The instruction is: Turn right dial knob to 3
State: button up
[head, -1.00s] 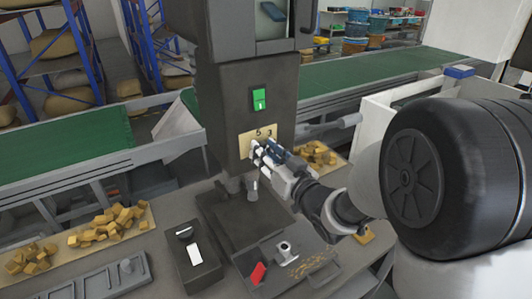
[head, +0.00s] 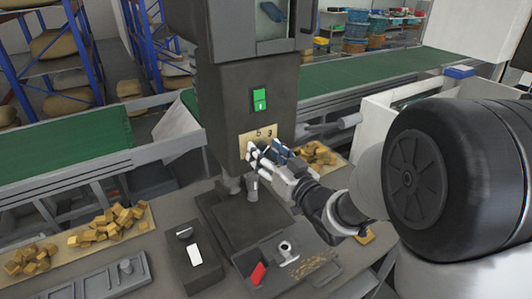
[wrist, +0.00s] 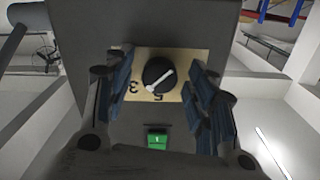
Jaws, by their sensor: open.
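The dial knob (wrist: 158,73) is round and black with a white pointer line, on a tan plate (wrist: 187,58) marked 5 and 3. In the wrist view the numbers appear upside down. The line slants from lower left to upper right, its lower end near the gap between 5 and 3; I cannot tell which end points. My gripper (wrist: 157,88) is open, with a blue-padded finger on each side of the knob and visible gaps to it. In the head view my gripper (head: 262,158) is in front of the plate (head: 258,134) and hides the knob.
A green switch (head: 259,99) sits above the plate on the dark machine column (head: 225,105). Gold blocks (head: 318,153) lie right of the column.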

jog(key=v, duration=0.7)
jog(key=shift+s+d, duration=0.1)
jog(key=s+d+f+m+g+h+b, duration=0.1)
jog(key=s+d+m+g+h, duration=0.1)
jog(key=s+d+h, duration=0.4)
jog(key=s+d+m+g+h, duration=0.2)
jog(key=d+h, duration=0.2)
jog(key=d, duration=0.3)
jog(key=s+f+g, duration=0.2)
jog(key=s+g, duration=0.1)
jog(key=s, duration=0.7)
jog(key=s+f+g+b, duration=0.1)
jog(key=s+f+g, duration=0.1)
jog(key=s, duration=0.8)
jog(key=shift+m+g, duration=0.3)
jog(key=shift+g, duration=0.4)
